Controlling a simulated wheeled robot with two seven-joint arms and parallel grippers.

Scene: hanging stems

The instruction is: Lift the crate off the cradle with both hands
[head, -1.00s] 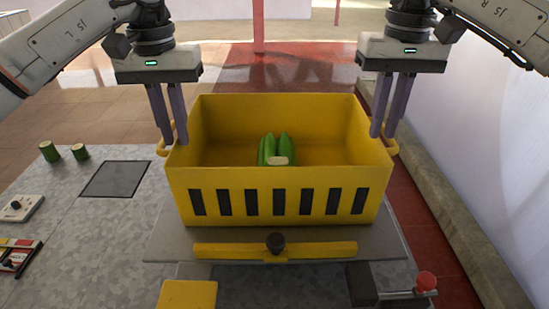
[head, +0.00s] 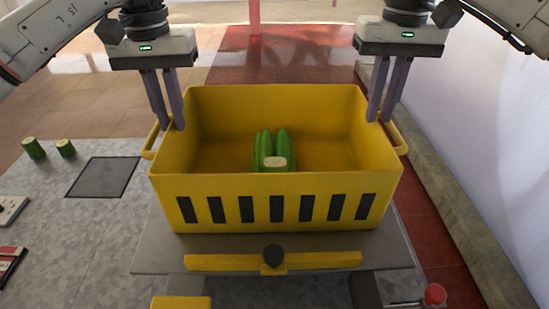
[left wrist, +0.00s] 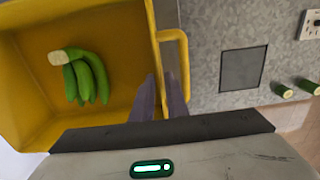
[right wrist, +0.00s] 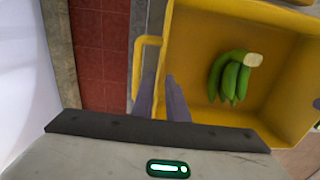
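The yellow crate (head: 275,185) sits upright on the grey cradle plate (head: 150,258), with slots along its front. A bunch of green bananas (head: 284,148) lies inside it. Loop handles stick out at its left (head: 150,142) and right (head: 399,139). My left gripper (head: 172,128) is open at the left wall, its fingertips near the handle; the left wrist view shows nothing clamped between the fingers (left wrist: 162,82). My right gripper (head: 380,120) is open at the right wall, its fingertips inward of the handle bar, also in the right wrist view (right wrist: 158,82). Contact is unclear.
A yellow bar (head: 220,262) with a black knob (head: 273,255) lies along the plate's front. A red knob (head: 434,294) stands at front right. Two cut green stem pieces (head: 33,148) and a dark square pad (head: 102,177) lie at left. A white wall (head: 480,130) rises at right.

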